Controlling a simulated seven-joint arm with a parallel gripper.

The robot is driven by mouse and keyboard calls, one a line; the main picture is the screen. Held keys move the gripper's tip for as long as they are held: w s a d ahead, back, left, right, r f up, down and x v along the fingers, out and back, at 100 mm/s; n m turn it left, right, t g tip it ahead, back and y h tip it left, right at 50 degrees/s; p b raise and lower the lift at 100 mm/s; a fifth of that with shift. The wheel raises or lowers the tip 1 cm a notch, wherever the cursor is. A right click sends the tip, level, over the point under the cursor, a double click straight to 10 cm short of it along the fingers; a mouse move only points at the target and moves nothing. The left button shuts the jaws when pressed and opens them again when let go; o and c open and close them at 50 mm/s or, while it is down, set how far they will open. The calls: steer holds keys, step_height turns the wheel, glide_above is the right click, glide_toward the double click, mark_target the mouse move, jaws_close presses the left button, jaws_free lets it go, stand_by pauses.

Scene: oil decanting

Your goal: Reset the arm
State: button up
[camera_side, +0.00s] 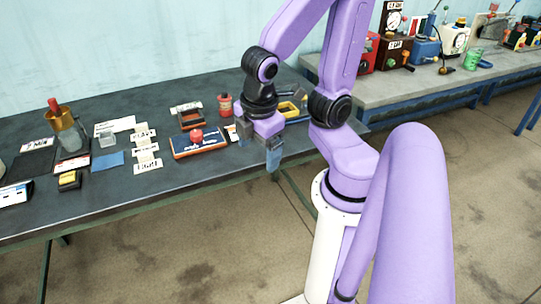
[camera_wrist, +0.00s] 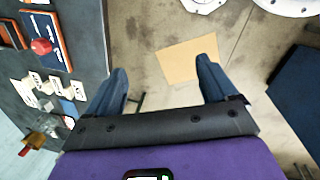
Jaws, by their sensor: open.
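My gripper (camera_side: 273,160) hangs just past the front edge of the dark workbench (camera_side: 60,208), pointing down. In the wrist view my gripper (camera_wrist: 160,85) has its two fingers wide apart with nothing between them but floor below. A glass bottle with a copper-coloured funnel (camera_side: 62,122) on top stands at the bench's left. It also shows small at the wrist view's lower left, where the funnel (camera_wrist: 36,139) is visible. A blue and orange panel with a red button (camera_side: 196,134) lies on the bench left of my gripper.
White lettered cards (camera_side: 147,152) lie mid-bench. A red can (camera_side: 225,104) and a yellow item (camera_side: 289,109) are near my gripper. A second bench (camera_side: 400,90) with several boxes stands at the back right. A tan sheet (camera_wrist: 187,60) lies on the floor.

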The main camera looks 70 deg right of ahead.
steer(key=shift+g+y, duration=0.4)
steer(key=shift+y, duration=0.5)
steer(key=s+a, duration=0.1)
steer(key=s, duration=0.1)
steer(key=s+a+r, duration=0.1)
steer(key=s+a, duration=0.1)
stand_by(0.4)
